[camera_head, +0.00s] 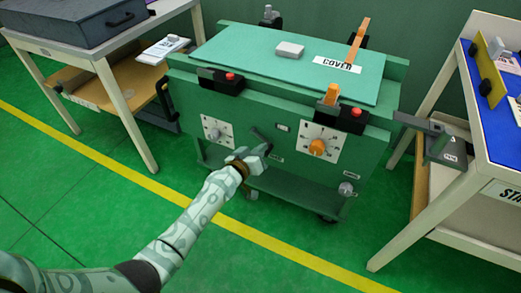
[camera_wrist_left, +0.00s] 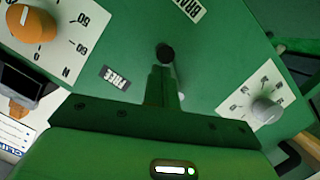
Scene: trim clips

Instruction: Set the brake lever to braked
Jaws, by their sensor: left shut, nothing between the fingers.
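The brake lever shows as a dark round knob (camera_wrist_left: 165,52) in the left wrist view, just beyond my fingertips. Its shaft is mostly hidden behind the fingers. The FREE label (camera_wrist_left: 115,77) lies to the left of the fingers, and a partly cut-off label starting "BRA" (camera_wrist_left: 190,9) lies above the knob. In the head view my left gripper (camera_head: 262,148) is at the front of the green cart (camera_head: 255,112), between the two dials. It is shut and empty, close to the lever; I cannot tell if they touch. My right gripper is not in view.
An orange dial (camera_head: 317,147) and a grey dial (camera_head: 214,132) flank the lever on the cart's front. Red-buttoned clamps (camera_head: 222,80) sit along the cover's edge. Tables stand left (camera_head: 95,52) and right (camera_head: 453,190). The floor in front is clear.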

